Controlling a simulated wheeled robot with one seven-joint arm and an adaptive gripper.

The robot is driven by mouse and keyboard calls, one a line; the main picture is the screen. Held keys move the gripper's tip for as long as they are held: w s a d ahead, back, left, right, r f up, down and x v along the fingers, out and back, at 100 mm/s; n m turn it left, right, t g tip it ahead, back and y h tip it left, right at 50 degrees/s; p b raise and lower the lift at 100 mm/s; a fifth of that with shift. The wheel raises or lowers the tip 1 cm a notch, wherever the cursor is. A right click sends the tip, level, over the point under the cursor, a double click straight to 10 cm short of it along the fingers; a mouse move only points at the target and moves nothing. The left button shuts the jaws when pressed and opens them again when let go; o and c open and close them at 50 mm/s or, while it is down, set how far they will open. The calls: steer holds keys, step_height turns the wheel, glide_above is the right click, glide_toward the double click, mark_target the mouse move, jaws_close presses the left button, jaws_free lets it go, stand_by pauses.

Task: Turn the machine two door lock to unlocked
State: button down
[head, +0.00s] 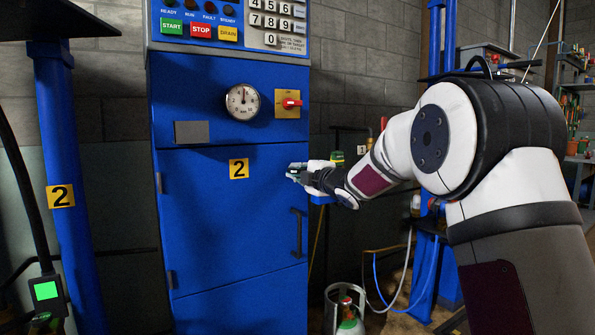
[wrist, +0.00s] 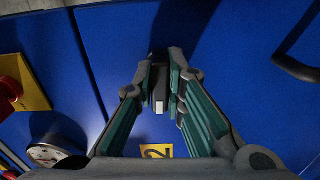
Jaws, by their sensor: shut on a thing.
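The machine two cabinet door (head: 225,225) is blue, shut, and carries a yellow label with a black 2 (head: 239,169). My gripper (head: 296,172) is at the door's upper right, above the black door handle (head: 298,233). In the wrist view, my gripper (wrist: 161,90) has its two fingers around a small grey lock knob (wrist: 159,92) on the blue door (wrist: 235,50). The fingers are shut on the knob. In the head view the gripper hides the lock, and its locked or unlocked marking cannot be read.
Above the door are a round gauge (head: 242,102), a red switch on a yellow plate (head: 288,103), and a button panel (head: 200,30). A gas cylinder (head: 350,320) stands low at the right. A blue post (head: 68,190) stands left of the cabinet.

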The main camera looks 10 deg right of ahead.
steer(key=m+p, duration=0.3)
steer(key=m, duration=0.1)
steer(key=shift+r, duration=0.15)
steer(key=m+p, duration=0.3)
steer(key=m, duration=0.1)
steer(key=shift+m, duration=0.3)
steer(key=m+p, duration=0.3)
steer(key=m, duration=0.1)
steer(key=shift+d+p, duration=0.1)
steer(key=shift+p, duration=0.25)
steer(key=shift+m+p, duration=1.35)
steer(key=shift+m, duration=0.95)
steer(key=c, duration=1.6)
jaws_free()
steer(key=shift+c, duration=0.2)
